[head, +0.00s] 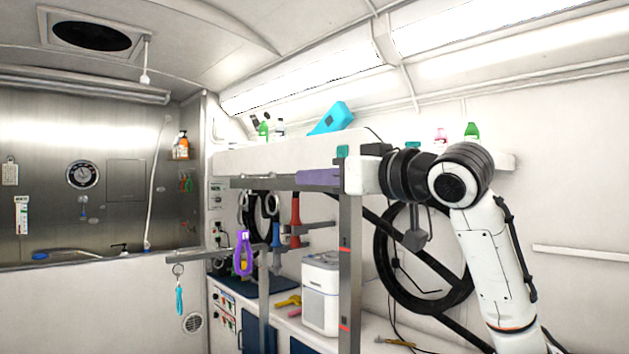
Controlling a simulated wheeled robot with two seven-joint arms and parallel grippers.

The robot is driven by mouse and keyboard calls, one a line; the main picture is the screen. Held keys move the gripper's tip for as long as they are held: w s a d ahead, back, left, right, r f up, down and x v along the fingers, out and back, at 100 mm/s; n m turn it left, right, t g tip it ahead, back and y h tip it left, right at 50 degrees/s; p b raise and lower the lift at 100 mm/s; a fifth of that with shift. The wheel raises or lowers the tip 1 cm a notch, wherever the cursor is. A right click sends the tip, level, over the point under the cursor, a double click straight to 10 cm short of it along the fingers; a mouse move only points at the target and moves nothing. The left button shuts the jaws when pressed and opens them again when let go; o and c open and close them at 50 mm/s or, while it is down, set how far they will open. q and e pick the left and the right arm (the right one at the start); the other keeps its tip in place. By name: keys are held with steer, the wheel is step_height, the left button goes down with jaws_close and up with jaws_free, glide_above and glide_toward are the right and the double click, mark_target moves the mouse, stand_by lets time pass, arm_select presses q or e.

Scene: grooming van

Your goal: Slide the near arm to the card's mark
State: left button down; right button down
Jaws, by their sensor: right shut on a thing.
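A near grey upright post (350,260) with red bands stands in the middle. A horizontal grey arm with a purple sleeve (318,177) reaches left from near the post's top. A teal piece (342,151) sits at the top of the post. My right gripper (343,178) is at this junction, its white hand coming in from the right. It is shut on the near arm's end, though the fingertips are hard to make out. Small cards hang on the steel wall at left, one higher (10,172) and one lower (22,215); their print is too small to read. My left gripper is out of view.
A farther arm (190,257) carries a purple loop (243,253) and a hanging teal item (179,296). A white appliance (320,292) stands behind the near post. A shelf (285,158) with bottles runs behind. A black hoop (380,262) hangs on the right wall.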

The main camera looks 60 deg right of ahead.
steer(key=c, duration=1.6)
jaws_free()
steer(key=shift+s+r, duration=0.1)
steer(key=shift+r, duration=0.25)
steer(key=shift+f, duration=0.1)
steer(key=shift+s+a+f+b, duration=0.1)
steer(key=shift+s+b, duration=0.2)
steer(key=shift+s, duration=0.15)
steer(key=b+v, duration=0.2)
steer(key=v, duration=0.7)
steer(key=shift+s, duration=0.2)
